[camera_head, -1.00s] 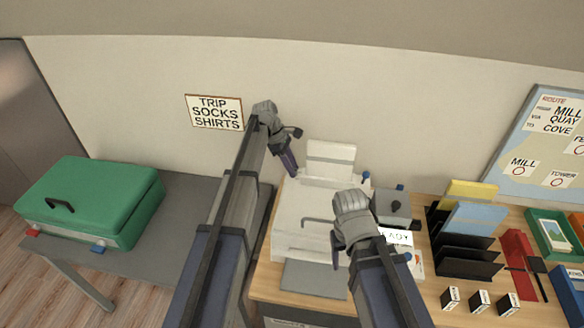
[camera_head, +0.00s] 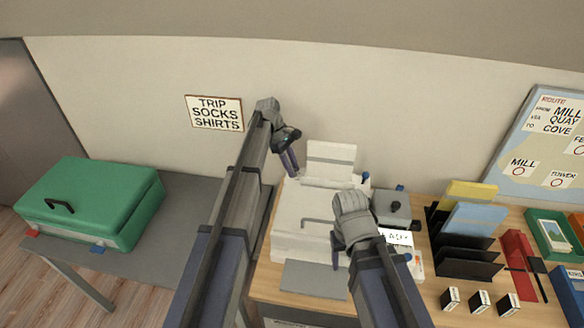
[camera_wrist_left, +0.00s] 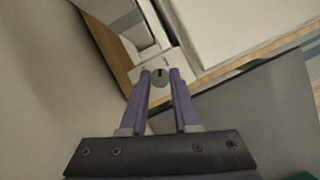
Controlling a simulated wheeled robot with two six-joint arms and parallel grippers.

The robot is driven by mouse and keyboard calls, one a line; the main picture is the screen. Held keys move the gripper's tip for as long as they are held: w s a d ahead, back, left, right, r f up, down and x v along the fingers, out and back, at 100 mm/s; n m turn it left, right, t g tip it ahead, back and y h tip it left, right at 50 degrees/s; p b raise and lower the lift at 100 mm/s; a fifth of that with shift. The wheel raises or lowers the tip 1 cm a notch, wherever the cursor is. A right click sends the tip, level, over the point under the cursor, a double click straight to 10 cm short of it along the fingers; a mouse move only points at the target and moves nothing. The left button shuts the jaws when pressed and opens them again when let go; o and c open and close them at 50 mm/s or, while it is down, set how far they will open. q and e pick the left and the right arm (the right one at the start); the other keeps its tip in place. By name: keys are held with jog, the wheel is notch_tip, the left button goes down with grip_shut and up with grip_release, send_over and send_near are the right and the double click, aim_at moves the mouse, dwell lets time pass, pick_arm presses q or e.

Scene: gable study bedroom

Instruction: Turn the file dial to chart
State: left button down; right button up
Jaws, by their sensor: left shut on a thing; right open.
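The file dial (camera_wrist_left: 159,78) is a small round grey knob with a dark mark, seen in the left wrist view on the side of a white machine. My left gripper (camera_head: 291,163) is at the left rear of the white printer (camera_head: 295,215) in the head view. In the left wrist view its two purple fingers (camera_wrist_left: 160,76) are shut on the dial, one on each side. In the head view the dial is hidden, and I cannot read any word beside it. My right gripper (camera_head: 345,250) is open above the printer's front right, partly hidden by its own wrist.
A green suitcase (camera_head: 95,195) lies on a grey table at left. Right of the printer are a grey box with a knob (camera_head: 393,203), a black file rack (camera_head: 465,255), small boxes (camera_head: 480,303) and a red folder (camera_head: 517,252). A route board (camera_head: 545,145) is on the wall.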

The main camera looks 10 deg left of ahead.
pick_arm(q)
jog(key=c, duration=0.7)
grip_release()
jog(key=shift+o, duration=0.2)
jog(key=p+v, duration=0.7)
jog(key=shift+r, duration=0.4)
jog(key=shift+w+a, duration=0.1)
jog(key=shift+a, duration=0.05)
